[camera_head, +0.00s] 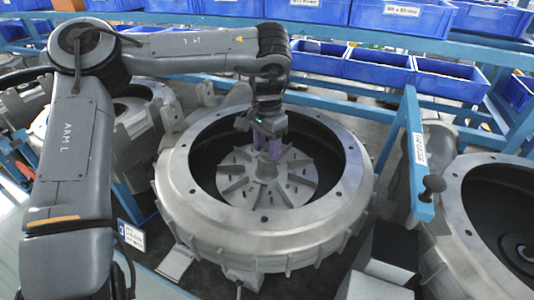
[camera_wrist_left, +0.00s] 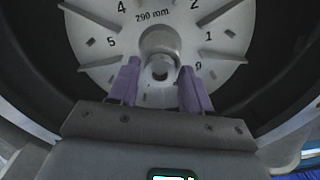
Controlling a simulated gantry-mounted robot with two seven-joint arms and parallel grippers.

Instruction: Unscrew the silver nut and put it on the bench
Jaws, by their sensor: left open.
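The finned impeller disc (camera_head: 290,180) sits inside the round grey housing (camera_head: 225,238), with a raised hub at its middle. My left gripper (camera_head: 268,152) points down over this hub, its purple fingers in front of part of it. In the left wrist view, the two purple fingers (camera_wrist_left: 160,72) stand apart, and the hub (camera_wrist_left: 160,42) shows beyond and between them. A small silver round piece (camera_wrist_left: 160,69) at the hub's centre looks like the nut; its shape is too small to tell. My right gripper is out of view.
The housing's raised rim surrounds my left gripper. A blue frame post (camera_head: 415,160) with a dark knob stands to the right, beside a second housing (camera_head: 470,215). Blue bins (camera_head: 375,68) line the back. A small numbered sign (camera_head: 131,236) stands at the front left.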

